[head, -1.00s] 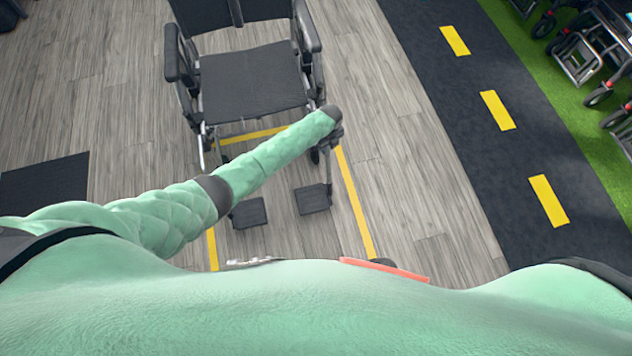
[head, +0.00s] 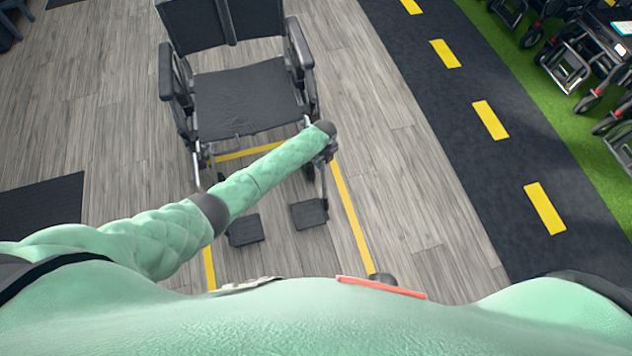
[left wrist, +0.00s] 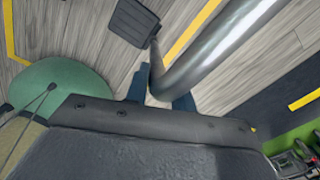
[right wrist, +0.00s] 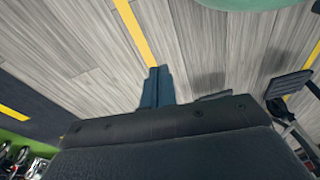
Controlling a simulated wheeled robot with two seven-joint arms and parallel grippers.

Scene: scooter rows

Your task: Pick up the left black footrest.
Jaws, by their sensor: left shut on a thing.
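A dark wheelchair (head: 247,97) faces me with two black footrests low at its front. The left black footrest is the one at picture right; its plate (head: 309,213) hangs from an upright metal tube. In the left wrist view its plate (left wrist: 133,22) is at the top and its silver tube (left wrist: 215,45) runs between the fingers. My left gripper (head: 326,153) is shut on this tube, near the seat's front corner; the wrist hides part of the grip. The other footrest plate (head: 245,229) is at picture left. My right gripper (right wrist: 157,88) is shut and empty over the floor.
A yellow floor outline (head: 352,215) surrounds the wheelchair's spot. A dark lane (head: 465,150) with yellow dashes lies to the right, then a green strip (head: 575,125) with parked wheeled devices (head: 572,62). A dark mat (head: 42,205) is at left. Wood floor between is clear.

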